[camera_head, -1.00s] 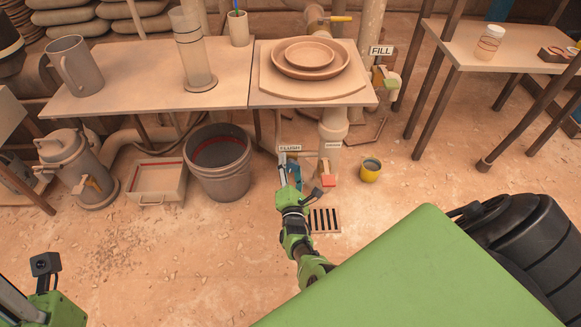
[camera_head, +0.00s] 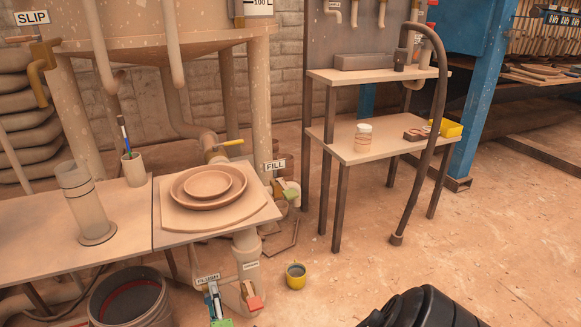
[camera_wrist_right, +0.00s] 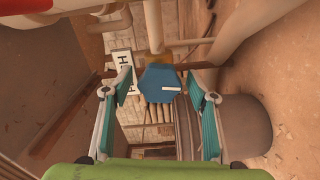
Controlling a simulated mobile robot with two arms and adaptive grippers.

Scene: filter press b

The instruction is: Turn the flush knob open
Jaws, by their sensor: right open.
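The flush knob (camera_wrist_right: 158,80) is a blue hexagonal knob in the right wrist view. A white sign (camera_wrist_right: 122,68), seen sideways, hangs beside it; in the head view the FLUSH sign (camera_head: 207,279) is at the bottom. My right gripper (camera_head: 213,296) is just below that sign, hiding the knob there. In the right wrist view my right gripper (camera_wrist_right: 160,88) is open, with one finger to each side of the knob. I see gaps between the fingers and the knob; contact is not visible. My left gripper is not in view.
A red-orange handle (camera_head: 252,298) sits close to the right of my right gripper on the pipe (camera_head: 247,255). A bucket (camera_head: 157,311) stands to its left. A yellow cup (camera_head: 296,281) stands on the floor at right. The table with plates (camera_head: 170,228) is above and behind.

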